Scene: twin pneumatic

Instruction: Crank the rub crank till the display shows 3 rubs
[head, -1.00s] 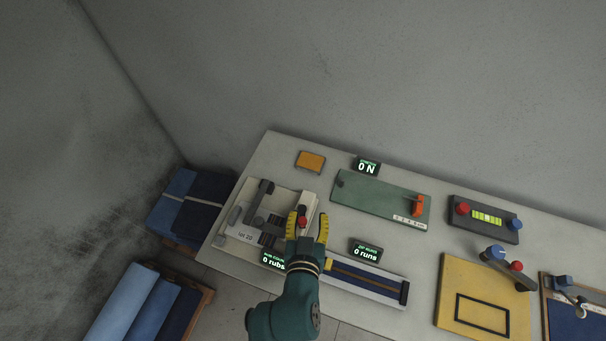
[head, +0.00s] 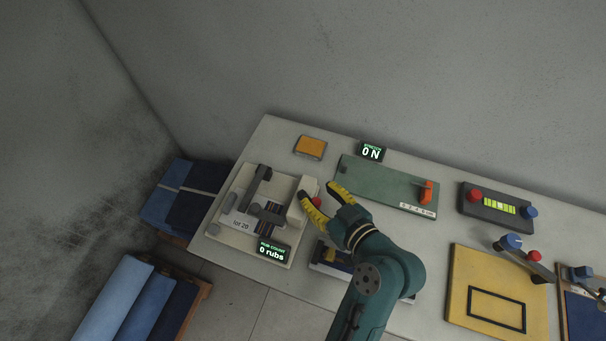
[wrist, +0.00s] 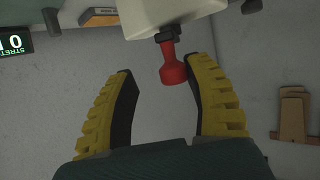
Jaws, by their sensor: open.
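The rub crank has a red handle (wrist: 172,68) on a dark arm, at the side of a pale housing (wrist: 160,14) in the wrist view. In the head view the red handle (head: 316,202) shows at the right side of the cream rub tester (head: 219,232). My gripper (head: 316,204) is open at the handle. In the wrist view the handle is between the two yellow fingers (wrist: 166,78), nearer the right one, with gaps on both sides. The rub count display (head: 271,252) reads 0 rubs.
A green board (head: 380,185) with an orange slider lies behind my gripper, with a 0 N display (head: 371,152) beyond it. A blue-and-white slide unit (head: 322,258) is partly hidden under my arm. A yellow board (head: 478,315) lies to the right.

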